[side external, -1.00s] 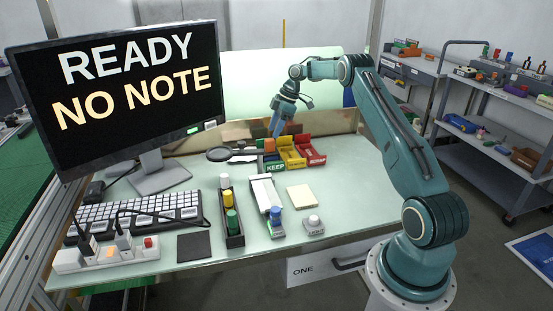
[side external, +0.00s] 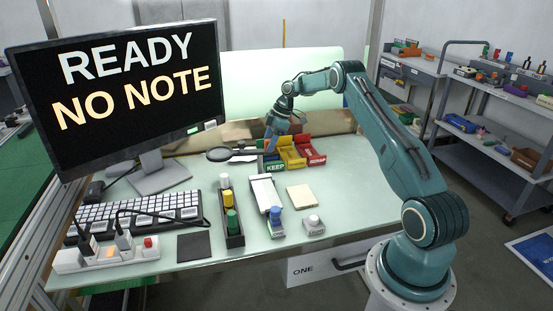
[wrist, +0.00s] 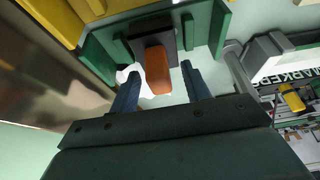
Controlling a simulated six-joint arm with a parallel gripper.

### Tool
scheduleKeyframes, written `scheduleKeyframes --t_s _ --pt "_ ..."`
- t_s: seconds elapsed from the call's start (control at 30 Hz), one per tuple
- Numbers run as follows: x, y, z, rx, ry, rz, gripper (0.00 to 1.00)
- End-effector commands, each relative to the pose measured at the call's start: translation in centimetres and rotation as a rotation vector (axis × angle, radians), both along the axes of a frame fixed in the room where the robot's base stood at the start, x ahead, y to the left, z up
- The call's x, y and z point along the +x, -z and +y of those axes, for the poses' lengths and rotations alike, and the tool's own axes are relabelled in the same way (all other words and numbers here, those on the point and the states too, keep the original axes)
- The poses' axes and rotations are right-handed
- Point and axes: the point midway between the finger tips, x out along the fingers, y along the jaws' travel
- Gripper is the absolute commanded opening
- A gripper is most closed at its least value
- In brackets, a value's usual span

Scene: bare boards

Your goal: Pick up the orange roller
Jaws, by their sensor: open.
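The orange roller (wrist: 156,66) shows in the wrist view as a rounded orange piece with a dark block at its far end. It stands at the green bin (wrist: 206,22), whose front bears the label KEEP in the side view (side external: 274,168). My gripper (wrist: 159,75) is open, with one blue finger on each side of the roller, and gaps show between the fingers and the roller. In the side view my gripper (side external: 269,148) points down at the green bin and largely hides the roller.
A yellow bin (side external: 292,157) and a red bin (side external: 312,153) stand right of the green one. A magnifier (side external: 219,154) lies close on the left. A white box (side external: 264,192) and a notepad (side external: 300,196) lie in front. The table's right side is clear.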

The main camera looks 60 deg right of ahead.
Motion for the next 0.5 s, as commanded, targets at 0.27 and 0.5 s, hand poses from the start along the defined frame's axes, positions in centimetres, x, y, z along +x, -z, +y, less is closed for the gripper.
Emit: scheduleKeyframes --t_s 0.27,0.5 --pt "0.00 -0.04 -0.01 0.000 0.000 0.000 0.12" --pt "0.01 -0.08 -0.01 -0.001 -0.001 -0.001 0.00"
